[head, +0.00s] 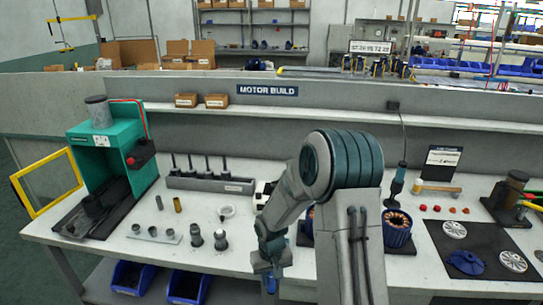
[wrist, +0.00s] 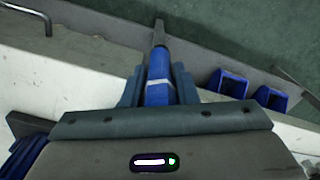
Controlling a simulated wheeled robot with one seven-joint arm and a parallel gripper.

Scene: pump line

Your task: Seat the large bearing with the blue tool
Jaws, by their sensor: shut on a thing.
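My gripper (head: 270,268) hangs low over the front edge of the bench in the head view. It is shut on a blue tool (wrist: 158,75) with a pale band and a narrow grey end, seen between the fingers in the wrist view. Only a bit of blue (head: 271,286) shows below the fingers in the head view. A pale ring-shaped part (head: 226,211) lies flat on the bench, left of my gripper. I cannot tell whether it is the large bearing. Several small grey cylindrical parts (head: 153,231) stand on a light plate further left.
Two dark pieces with round tops (head: 220,240) stand close left of my gripper. A teal press (head: 102,150) stands at the left. A grey rack (head: 210,183) with dark upright pins is behind. Blue motor housings (head: 397,237) are right of my arm. Blue bins (head: 187,286) are below the bench.

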